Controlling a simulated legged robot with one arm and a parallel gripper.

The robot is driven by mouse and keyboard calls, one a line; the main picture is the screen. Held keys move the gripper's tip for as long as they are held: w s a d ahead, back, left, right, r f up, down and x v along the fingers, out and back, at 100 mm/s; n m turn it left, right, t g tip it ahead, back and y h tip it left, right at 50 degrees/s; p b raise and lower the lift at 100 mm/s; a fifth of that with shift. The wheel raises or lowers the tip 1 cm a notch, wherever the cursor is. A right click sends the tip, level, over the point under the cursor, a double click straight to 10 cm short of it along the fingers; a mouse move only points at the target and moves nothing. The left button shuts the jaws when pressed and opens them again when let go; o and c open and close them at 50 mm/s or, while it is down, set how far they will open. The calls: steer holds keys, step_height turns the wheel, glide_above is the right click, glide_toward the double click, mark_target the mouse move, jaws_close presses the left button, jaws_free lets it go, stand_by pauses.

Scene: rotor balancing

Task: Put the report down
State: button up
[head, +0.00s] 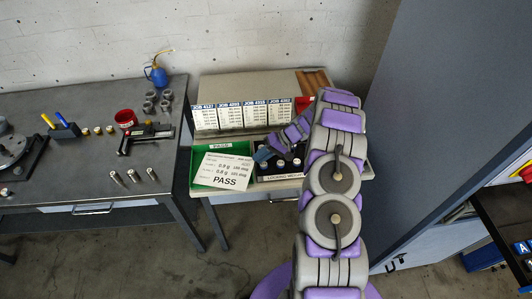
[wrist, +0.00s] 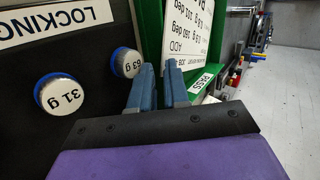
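The report is a white card marked PASS (head: 222,172), lying in the green tray (head: 197,160) and covering most of its floor. Its lower edge reaches the tray's front rim. In the wrist view the card (wrist: 192,36) is just beyond the fingertips, toward the upper right. My gripper (head: 258,158) is beside the card's right edge; in the wrist view its two blue fingers (wrist: 160,68) are apart with a narrow gap and nothing seen held between them. Whether the right finger touches the card I cannot tell.
A black "locking" weight tray (head: 266,178) with white-topped weights, including one marked 31 g (wrist: 60,95), adjoins the green tray. Job cards (head: 242,115) stand behind. The left workbench (head: 80,180) holds a red cup (head: 125,118) and several metal parts. A grey cabinet (head: 440,130) stands right.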

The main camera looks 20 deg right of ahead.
steer(key=shift+f, duration=0.25)
steer(key=shift+a, duration=0.45)
steer(key=shift+c, duration=0.5)
steer(key=c, duration=0.3)
steer(key=shift+d, duration=0.2)
jaws_close()
